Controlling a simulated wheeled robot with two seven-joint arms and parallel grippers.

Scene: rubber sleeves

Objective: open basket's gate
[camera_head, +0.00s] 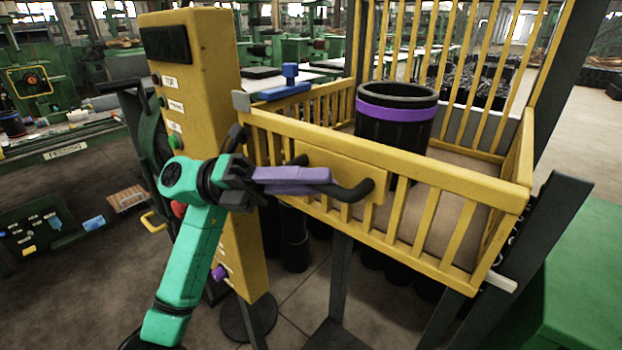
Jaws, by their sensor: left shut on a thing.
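The basket (475,183) is a yellow barred frame on dark legs. Its front gate has a yellow plate (345,172) with a dark bent handle (352,190). My left gripper (318,180), with purple fingers on a teal arm, reaches in from the left and is shut on the handle, in front of the plate. The fingers hide part of the handle. The gate's top rail (400,158) runs unbroken from the yellow post side to the right corner. A black rubber sleeve (394,125) with a purple band stands inside the basket. My right gripper is not in view.
A yellow control post (205,85) with labels and buttons stands close behind my left arm. A green block (590,275) is at the lower right. Dark sleeves (292,240) stand under the basket.

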